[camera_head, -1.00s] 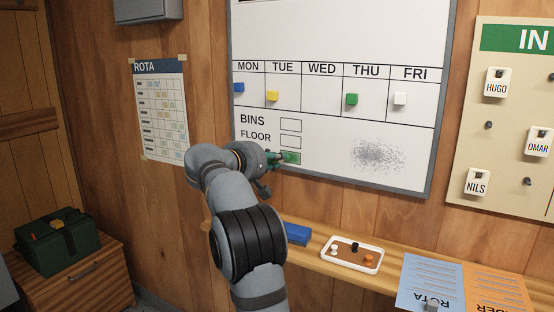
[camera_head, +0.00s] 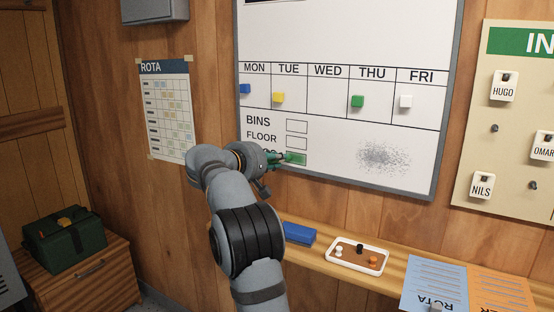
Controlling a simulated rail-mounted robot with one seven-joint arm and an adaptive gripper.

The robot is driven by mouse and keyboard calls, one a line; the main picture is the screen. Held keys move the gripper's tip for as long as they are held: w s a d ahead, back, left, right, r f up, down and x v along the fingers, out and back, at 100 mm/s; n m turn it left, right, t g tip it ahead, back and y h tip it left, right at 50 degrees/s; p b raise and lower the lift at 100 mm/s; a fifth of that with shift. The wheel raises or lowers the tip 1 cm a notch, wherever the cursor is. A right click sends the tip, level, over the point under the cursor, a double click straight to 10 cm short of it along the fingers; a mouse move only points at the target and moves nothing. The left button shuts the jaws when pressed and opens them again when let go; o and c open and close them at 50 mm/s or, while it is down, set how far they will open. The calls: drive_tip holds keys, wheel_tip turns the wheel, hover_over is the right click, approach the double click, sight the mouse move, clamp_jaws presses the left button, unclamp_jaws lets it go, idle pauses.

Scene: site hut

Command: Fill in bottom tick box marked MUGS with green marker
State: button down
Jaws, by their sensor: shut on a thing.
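The whiteboard (camera_head: 340,150) has a column of tick boxes at its lower left. The bottom tick box (camera_head: 298,159) shows green over most of what I can see of it. Its MUGS label is mostly hidden behind my gripper. My gripper (camera_head: 273,160) is at the left side of this box, shut on the green marker (camera_head: 281,156). The marker is small and partly hidden, with its tip end at the box; I cannot tell whether it touches the board. The BINS box (camera_head: 297,126) and FLOOR box (camera_head: 296,143) above are empty.
A grey smudge (camera_head: 383,157) lies right of the boxes. Coloured magnets sit in the day row above. The shelf (camera_head: 325,275) below holds a blue eraser (camera_head: 299,233), a white tray (camera_head: 334,265) with small pieces, and papers. A rota sheet (camera_head: 165,110) hangs left.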

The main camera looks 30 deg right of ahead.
drive_tip(key=shift+w, duration=0.15)
drive_tip(key=shift+a, duration=0.1)
drive_tip(key=shift+a+f, duration=0.1)
drive_tip(key=s+a+b, duration=0.2)
drive_tip(key=s+a, duration=0.1)
drive_tip(key=a, duration=0.2)
drive_tip(key=shift+s+a+b, duration=0.3)
drive_tip(key=shift+s, duration=0.1)
idle(0.4)
